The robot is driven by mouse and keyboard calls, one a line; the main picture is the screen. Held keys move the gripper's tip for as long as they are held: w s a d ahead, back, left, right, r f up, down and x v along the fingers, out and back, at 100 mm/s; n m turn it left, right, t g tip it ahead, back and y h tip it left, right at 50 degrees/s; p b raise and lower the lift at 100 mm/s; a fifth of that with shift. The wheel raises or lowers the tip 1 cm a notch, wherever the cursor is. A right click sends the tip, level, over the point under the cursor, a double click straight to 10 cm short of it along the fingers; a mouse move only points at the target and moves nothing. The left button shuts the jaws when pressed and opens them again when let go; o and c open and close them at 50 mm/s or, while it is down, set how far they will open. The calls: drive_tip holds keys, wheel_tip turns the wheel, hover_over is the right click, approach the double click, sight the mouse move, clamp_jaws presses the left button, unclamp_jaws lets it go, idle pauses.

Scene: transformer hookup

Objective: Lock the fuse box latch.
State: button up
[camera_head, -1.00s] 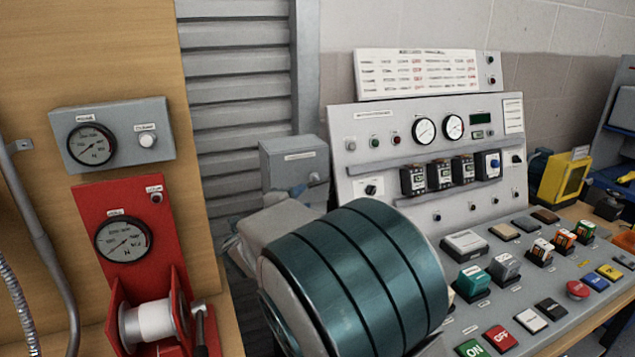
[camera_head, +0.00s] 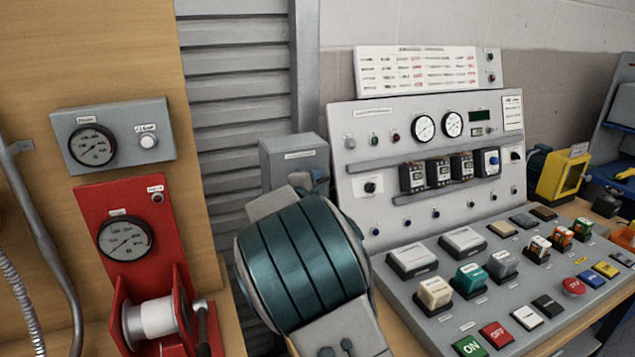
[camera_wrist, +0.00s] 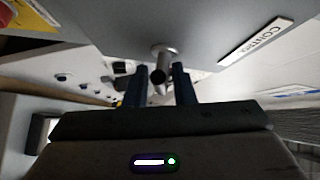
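The grey fuse box (camera_head: 290,160) stands left of the sloped control panel, with a pale label on its front. In the wrist view its grey front (camera_wrist: 205,25) fills the top, with a label at the right. The latch (camera_wrist: 162,60), a round metal base with a short slanted handle, projects from that front. My gripper (camera_wrist: 160,70) has its two dark blue fingers apart, one on each side of the handle, with a narrow gap visible. In the head view my gripper (camera_head: 318,180) is at the box's lower right front, and my arm hides the latch.
The control panel (camera_head: 372,190) with gauges, breakers and buttons lies close to the right of the box. A red winch unit (camera_head: 160,230) and a grey gauge box (camera_head: 113,135) are at the left. A shuttered wall (camera_head: 240,95) is behind.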

clamp_jaws()
